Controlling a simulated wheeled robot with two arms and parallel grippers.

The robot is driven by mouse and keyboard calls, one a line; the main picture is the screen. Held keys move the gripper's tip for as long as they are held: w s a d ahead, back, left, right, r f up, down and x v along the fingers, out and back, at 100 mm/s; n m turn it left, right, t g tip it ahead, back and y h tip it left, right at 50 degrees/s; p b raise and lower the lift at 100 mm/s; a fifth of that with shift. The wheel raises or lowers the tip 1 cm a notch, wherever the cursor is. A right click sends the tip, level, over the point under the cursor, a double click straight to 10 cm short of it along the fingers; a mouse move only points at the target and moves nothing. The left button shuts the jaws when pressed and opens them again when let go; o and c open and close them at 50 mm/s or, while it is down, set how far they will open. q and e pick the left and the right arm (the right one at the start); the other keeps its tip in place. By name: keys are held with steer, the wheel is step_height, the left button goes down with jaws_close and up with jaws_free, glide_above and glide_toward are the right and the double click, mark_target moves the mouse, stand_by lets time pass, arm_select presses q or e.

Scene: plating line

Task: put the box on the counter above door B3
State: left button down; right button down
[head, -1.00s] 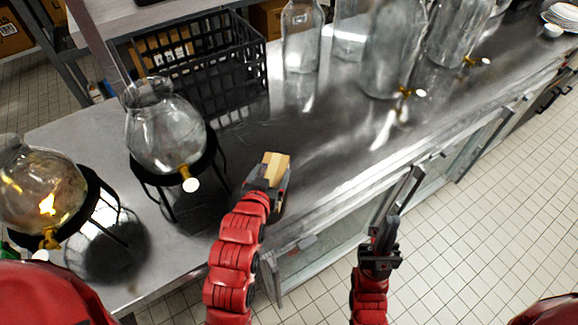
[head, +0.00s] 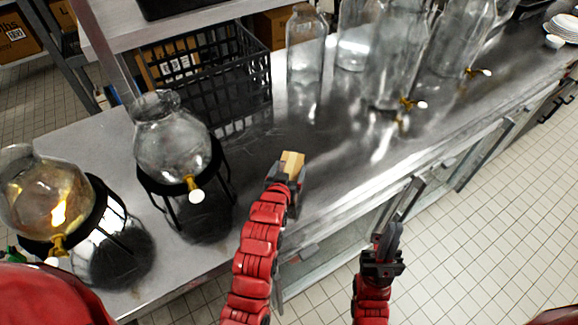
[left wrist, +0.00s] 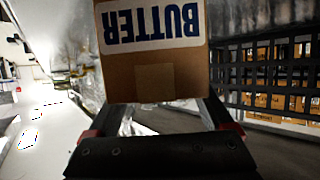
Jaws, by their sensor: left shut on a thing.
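The box (head: 291,162) is a small tan carton; the left wrist view shows it large, with a white label reading BUTTER upside down (left wrist: 152,60). My left gripper (head: 285,178) is shut on it and holds it over the steel counter (head: 335,170), near the counter's front edge. I cannot tell how far above the surface it is. My right gripper (head: 386,240) is empty, in front of the counter doors; whether its fingers are apart is unclear. Glass-fronted doors (head: 400,207) line the counter front, some seeming ajar. I cannot read B3 on any.
Two round glass dispensers on black stands, one clear (head: 172,145) and one amber-tinted (head: 45,200), stand left of my left gripper. A black crate (head: 205,80) is behind. Several tall glass jars (head: 305,50) stand along the back.

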arm_select(q)
steer(key=shift+f, duration=0.1)
steer(key=shift+f, duration=0.15)
jaws_free()
steer(key=shift+r, duration=0.2)
